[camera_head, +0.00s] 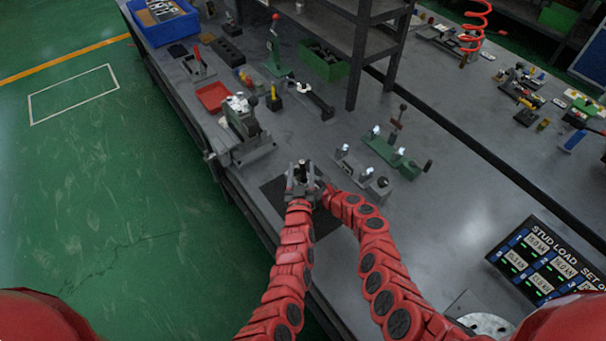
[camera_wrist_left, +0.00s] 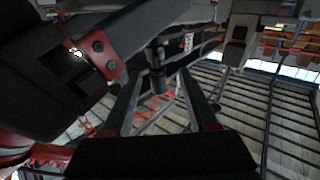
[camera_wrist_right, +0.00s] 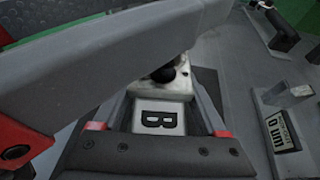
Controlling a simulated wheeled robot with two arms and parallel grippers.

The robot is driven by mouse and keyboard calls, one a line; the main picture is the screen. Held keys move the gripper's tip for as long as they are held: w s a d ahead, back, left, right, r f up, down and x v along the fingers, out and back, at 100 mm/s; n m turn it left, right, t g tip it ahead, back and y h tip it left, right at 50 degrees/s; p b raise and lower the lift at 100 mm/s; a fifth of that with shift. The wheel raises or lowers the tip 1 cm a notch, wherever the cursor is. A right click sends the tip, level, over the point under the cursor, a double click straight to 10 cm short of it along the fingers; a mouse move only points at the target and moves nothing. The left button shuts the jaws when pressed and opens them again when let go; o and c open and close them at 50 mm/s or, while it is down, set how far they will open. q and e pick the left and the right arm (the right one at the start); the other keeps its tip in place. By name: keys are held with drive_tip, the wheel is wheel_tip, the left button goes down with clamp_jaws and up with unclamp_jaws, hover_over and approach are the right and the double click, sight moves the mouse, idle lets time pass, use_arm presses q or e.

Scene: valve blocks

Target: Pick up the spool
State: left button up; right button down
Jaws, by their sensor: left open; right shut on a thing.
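A dark cylinder, seemingly the spool (camera_wrist_left: 157,75), shows between the fingers of my open left gripper (camera_wrist_left: 158,88) in the left wrist view. I cannot tell whether the fingers touch it. My right gripper (camera_wrist_right: 160,105) is shut on a pale grey valve block marked B (camera_wrist_right: 160,117). A dark rounded end (camera_wrist_right: 165,73) shows at the block's far end, partly hidden by a grey arm part across the right wrist view. In the head view both grippers meet above the dark mat; my left gripper (camera_head: 302,172) and right gripper (camera_head: 318,190) hide most of the block.
A grey fixture (camera_head: 362,172) and a green fixture with a lever (camera_head: 395,155) stand to the right. A grey vise-like device (camera_head: 243,128) and a red tray (camera_head: 212,96) stand at the back left. Shelf posts (camera_head: 354,80) rise behind.

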sight(302, 169)
use_arm(q)
drive_tip(key=shift+w+d+f, duration=0.1)
drive_tip(key=shift+w+f, duration=0.05)
drive_tip(key=shift+w, duration=0.45)
drive_tip(key=shift+w+f, duration=0.15)
drive_tip(key=shift+w, duration=0.45)
drive_tip(key=shift+w+d+r, duration=0.1)
drive_tip(key=shift+w+r, duration=0.05)
drive_tip(key=shift+w, duration=0.85)
clamp_jaws()
